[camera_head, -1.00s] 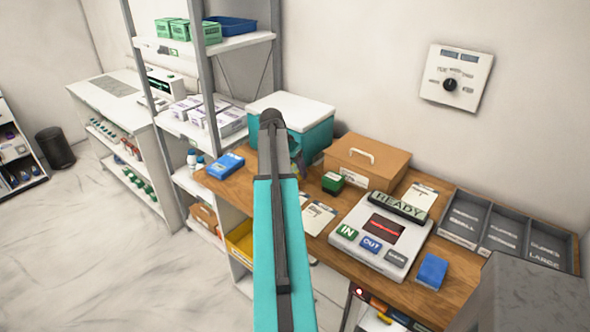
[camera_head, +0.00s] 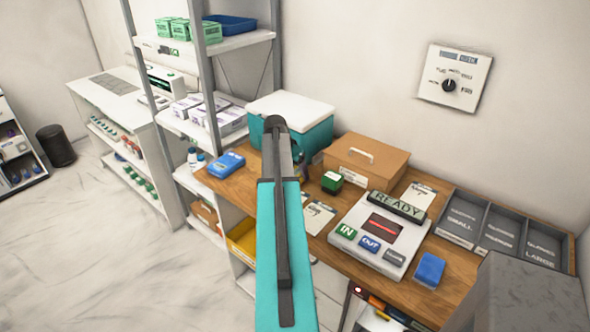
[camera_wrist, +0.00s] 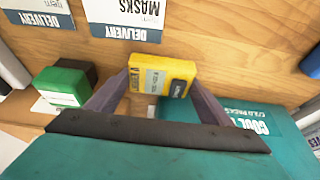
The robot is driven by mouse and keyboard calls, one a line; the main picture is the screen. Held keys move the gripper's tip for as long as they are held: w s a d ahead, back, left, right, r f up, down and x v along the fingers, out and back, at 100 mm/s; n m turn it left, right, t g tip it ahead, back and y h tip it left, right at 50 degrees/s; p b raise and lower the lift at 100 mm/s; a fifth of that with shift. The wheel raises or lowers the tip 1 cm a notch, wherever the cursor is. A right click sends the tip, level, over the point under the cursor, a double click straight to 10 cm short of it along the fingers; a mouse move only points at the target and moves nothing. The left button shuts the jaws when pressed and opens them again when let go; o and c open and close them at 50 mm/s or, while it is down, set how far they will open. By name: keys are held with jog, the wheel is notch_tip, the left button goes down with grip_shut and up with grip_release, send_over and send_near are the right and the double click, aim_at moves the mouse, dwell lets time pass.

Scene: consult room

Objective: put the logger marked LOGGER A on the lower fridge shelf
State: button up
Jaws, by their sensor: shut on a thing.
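My gripper (camera_wrist: 160,80) is shut on a small yellow logger (camera_wrist: 162,76), which shows between the two fingers in the wrist view. Its face has a pale label and a dark patch; the lettering is too small to read, so I cannot tell whether it says LOGGER A. In the head view my arm crosses the middle and hides the gripper and the logger. No fridge shelf can be made out in either view.
A teal cool box (camera_head: 305,135) with a white lid, a green block (camera_head: 332,182) and a brown box (camera_head: 365,163) stand on the wooden desk (camera_head: 455,287). A READY device (camera_head: 352,216) and grey tray (camera_head: 462,243) lie right. A shelf rack (camera_head: 240,42) stands left.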

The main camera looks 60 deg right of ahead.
jog(key=shift+f, duration=0.45)
jog(key=shift+f, duration=0.15)
jog(key=o, duration=1.2)
jog(key=shift+r, duration=0.3)
jog(key=shift+b+v, duration=1.5)
jog(key=shift+v, duration=4.4)
